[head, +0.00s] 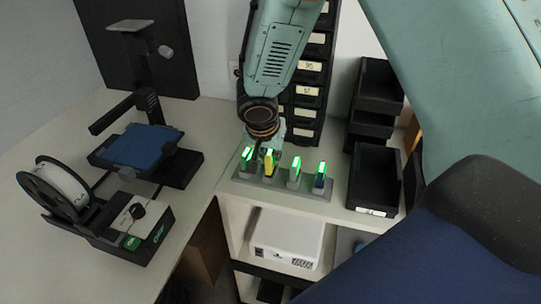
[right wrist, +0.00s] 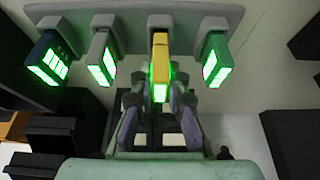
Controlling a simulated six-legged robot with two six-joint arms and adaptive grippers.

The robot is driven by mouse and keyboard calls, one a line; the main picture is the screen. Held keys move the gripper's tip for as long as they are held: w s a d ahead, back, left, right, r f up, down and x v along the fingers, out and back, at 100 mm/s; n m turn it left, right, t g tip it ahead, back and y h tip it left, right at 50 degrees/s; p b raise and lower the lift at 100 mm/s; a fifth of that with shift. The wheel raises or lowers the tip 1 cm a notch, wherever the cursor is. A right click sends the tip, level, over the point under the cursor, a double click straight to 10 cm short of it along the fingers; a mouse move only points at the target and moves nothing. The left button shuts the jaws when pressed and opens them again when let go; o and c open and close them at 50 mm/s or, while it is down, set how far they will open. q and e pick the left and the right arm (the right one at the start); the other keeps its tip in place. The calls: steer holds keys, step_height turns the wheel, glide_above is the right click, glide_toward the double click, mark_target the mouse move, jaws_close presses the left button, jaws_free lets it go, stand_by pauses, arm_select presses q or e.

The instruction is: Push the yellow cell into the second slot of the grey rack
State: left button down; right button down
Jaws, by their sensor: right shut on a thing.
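The yellow cell (head: 269,167) stands upright in the grey rack (head: 283,189), second from the left in the head view. The right wrist view shows the yellow cell (right wrist: 160,62) in line with its neighbours, its end lit green. My right gripper (head: 262,156) is at the cell's upper part. In the wrist view its fingers (right wrist: 160,90) are on both sides of the cell and shut on it. The cell's foot in its slot is partly hidden, so I cannot tell how deep it sits. My left gripper is not in view.
A green-lit cell (head: 246,156) stands left of the yellow one; a grey cell (head: 294,176) and a dark blue cell (head: 319,180) stand right. Black bins (head: 374,180) are to the right. A blue-bed printer (head: 146,148) is left. The shelf's front edge is close before the rack.

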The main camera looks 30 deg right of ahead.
steer(key=shift+f+b, duration=0.35)
steer(key=shift+b, duration=0.4)
stand_by(0.5)
steer(key=shift+b, duration=0.45)
stand_by(0.9)
steer(key=shift+f+b, duration=0.55)
steer(key=shift+b, duration=0.25)
stand_by(0.4)
steer(key=c, duration=1.3)
jaws_free()
steer(key=shift+o, duration=0.2)
steer(key=v, duration=1.2)
